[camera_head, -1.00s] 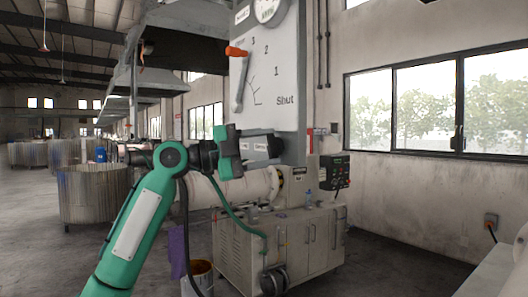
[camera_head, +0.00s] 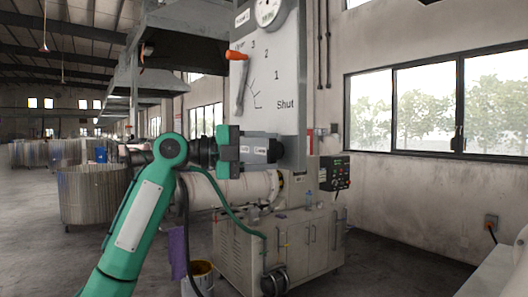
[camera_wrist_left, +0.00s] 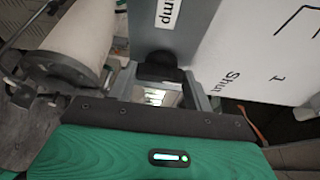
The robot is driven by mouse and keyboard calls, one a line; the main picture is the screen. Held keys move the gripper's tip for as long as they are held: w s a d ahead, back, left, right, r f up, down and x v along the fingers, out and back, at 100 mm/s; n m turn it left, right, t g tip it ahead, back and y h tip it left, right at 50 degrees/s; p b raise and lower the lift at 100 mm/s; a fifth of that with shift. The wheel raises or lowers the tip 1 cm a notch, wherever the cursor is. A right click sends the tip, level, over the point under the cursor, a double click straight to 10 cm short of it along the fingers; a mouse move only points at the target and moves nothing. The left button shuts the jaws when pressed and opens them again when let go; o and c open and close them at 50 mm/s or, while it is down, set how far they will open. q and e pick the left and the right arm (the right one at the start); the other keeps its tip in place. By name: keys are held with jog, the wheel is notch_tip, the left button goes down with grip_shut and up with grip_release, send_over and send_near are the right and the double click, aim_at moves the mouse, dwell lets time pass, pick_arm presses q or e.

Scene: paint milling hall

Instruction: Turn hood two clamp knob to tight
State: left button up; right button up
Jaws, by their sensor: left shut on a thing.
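My left gripper (camera_head: 278,151) reaches in from the left and is at the lower left part of the white hood panel (camera_head: 283,62). In the left wrist view, my left gripper (camera_wrist_left: 162,92) has its two grey fingers on either side of a dark, rounded clamp knob (camera_wrist_left: 157,66), and it is shut on it. A label ending in "mp" (camera_wrist_left: 168,13) is beside the knob. Any tight mark for the knob cannot be made out. My right gripper is out of view.
An orange-handled lever (camera_head: 236,56) is on the panel's scale above the gripper. A grey cabinet (camera_head: 285,250) stands below, with a pale horizontal cylinder (camera_head: 222,190) above it.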

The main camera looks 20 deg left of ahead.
pick_arm(q)
jog(key=o, duration=1)
jog(key=shift+b+v, duration=2)
jog(key=shift+v, duration=4.9)
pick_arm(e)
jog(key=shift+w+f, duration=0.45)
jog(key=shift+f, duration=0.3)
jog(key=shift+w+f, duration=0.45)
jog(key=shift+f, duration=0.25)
